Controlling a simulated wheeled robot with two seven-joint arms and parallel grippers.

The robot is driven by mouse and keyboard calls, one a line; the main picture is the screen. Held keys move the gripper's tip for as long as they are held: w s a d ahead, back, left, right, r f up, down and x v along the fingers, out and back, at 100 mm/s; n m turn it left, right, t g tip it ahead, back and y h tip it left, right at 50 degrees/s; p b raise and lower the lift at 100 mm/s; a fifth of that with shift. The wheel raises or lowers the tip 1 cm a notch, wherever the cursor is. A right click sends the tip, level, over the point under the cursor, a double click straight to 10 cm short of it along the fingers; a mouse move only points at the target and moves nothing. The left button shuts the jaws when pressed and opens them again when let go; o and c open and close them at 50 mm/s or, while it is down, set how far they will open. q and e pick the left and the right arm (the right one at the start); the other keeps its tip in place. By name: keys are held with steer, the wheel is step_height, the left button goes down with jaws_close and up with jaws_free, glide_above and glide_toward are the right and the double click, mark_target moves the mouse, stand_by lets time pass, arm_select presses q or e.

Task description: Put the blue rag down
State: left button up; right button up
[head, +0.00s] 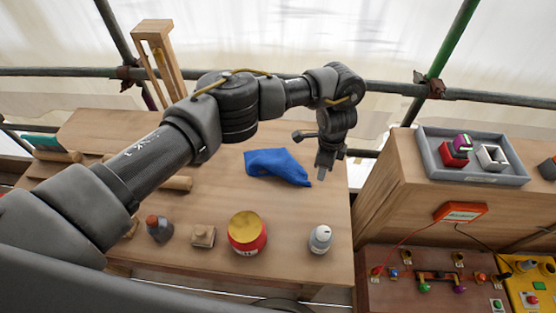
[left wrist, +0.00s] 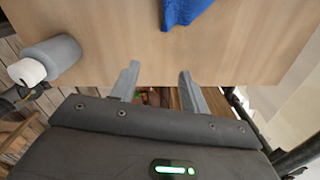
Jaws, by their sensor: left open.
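The blue rag (head: 276,166) lies crumpled on the wooden table in the head view, near its middle right. Its edge also shows at the top of the left wrist view (left wrist: 182,10). My left gripper (head: 323,172) is just right of the rag, near the table's right edge. In the left wrist view, the fingers of my left gripper (left wrist: 157,84) are spread apart with nothing between them, and the rag lies beyond the fingertips, apart from them. My right gripper is not seen.
The wooden table (head: 285,215) holds a red jar with a gold lid (head: 247,232), a white-grey bottle (head: 320,238), a dark bottle (head: 159,228) and a small wooden block (head: 203,236). A grey tray (head: 473,175) stands on a wooden box at right.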

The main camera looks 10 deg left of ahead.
arm_select(q)
steer(key=shift+s+d+r, duration=0.1)
steer(key=shift+d+r, duration=0.1)
steer(key=shift+r, duration=0.25)
steer(key=shift+s+d+r, duration=0.1)
steer(key=shift+d+r, duration=0.05)
steer(key=shift+r, duration=0.25)
steer(key=shift+w+a+f, duration=0.1)
steer(key=shift+w+a, duration=0.05)
steer(key=shift+a, duration=0.05)
steer(key=c, duration=0.4)
steer(key=a, duration=0.2)
steer(key=w+a, duration=0.1)
steer(key=shift+a+f, duration=0.2)
steer(key=shift+a, duration=0.2)
jaws_close()
steer(key=shift+w+a+f, duration=0.5)
steer(key=shift+a+f, duration=0.25)
steer(key=shift+a, duration=1.15)
steer(key=shift+w+a+f, duration=0.45)
steer(key=shift+a+f, duration=0.25)
steer(key=shift+a, duration=1.2)
steer(key=shift+w+a+f, duration=0.5)
steer(key=shift+a+f, duration=0.25)
steer(key=shift+a, duration=1.15)
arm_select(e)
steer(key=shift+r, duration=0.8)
